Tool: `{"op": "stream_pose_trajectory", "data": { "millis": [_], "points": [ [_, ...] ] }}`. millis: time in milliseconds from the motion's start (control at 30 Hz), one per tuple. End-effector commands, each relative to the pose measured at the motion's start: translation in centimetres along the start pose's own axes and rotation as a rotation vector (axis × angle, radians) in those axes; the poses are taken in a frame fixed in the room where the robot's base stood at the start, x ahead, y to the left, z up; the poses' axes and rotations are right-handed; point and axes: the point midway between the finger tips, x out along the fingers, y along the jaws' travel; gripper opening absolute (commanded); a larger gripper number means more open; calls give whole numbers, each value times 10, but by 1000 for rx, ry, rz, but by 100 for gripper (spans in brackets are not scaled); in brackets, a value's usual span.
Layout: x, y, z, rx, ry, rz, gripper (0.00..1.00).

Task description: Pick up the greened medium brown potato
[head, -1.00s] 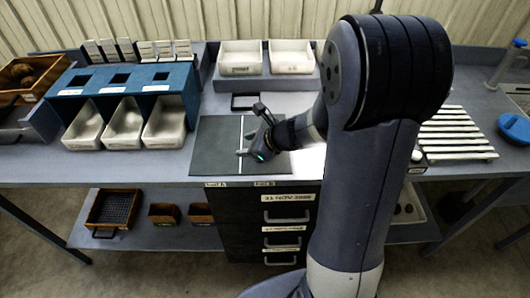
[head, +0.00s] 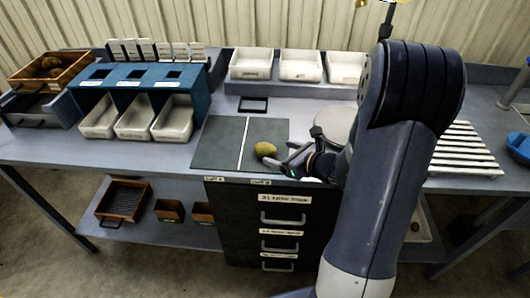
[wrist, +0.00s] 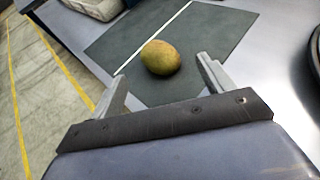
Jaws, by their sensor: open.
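A brown potato with a yellow-green tinge (head: 265,149) lies on the right half of the dark mat (head: 215,140), just right of the mat's white line. It also shows in the wrist view (wrist: 160,57), beyond and between my fingertips. My gripper (head: 282,160) is open and empty, low beside the potato on its right and near side. In the wrist view my two fingers (wrist: 163,78) are spread wide and apart from the potato.
A round pale plate (head: 338,122) stands behind my wrist. White trays (head: 300,66) stand on the back shelf, and a blue chute unit with white bins (head: 135,122) is at the left. A slatted white rack (head: 462,150) is at the right. Drawers (head: 262,225) are below the mat.

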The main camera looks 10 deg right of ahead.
Motion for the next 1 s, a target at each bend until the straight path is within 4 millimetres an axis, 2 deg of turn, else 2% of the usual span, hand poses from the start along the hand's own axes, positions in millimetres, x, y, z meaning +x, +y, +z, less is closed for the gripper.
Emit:
{"op": "stream_pose_trajectory", "data": {
  "millis": [100,367,700,1000],
  "points": [
    [18,0,0,1,2,3,77],
    [36,1,0,1,2,2,77],
    [76,3,-3,0,3,2,77],
    [82,2,-4,0,2,0,77]
  ]
}}
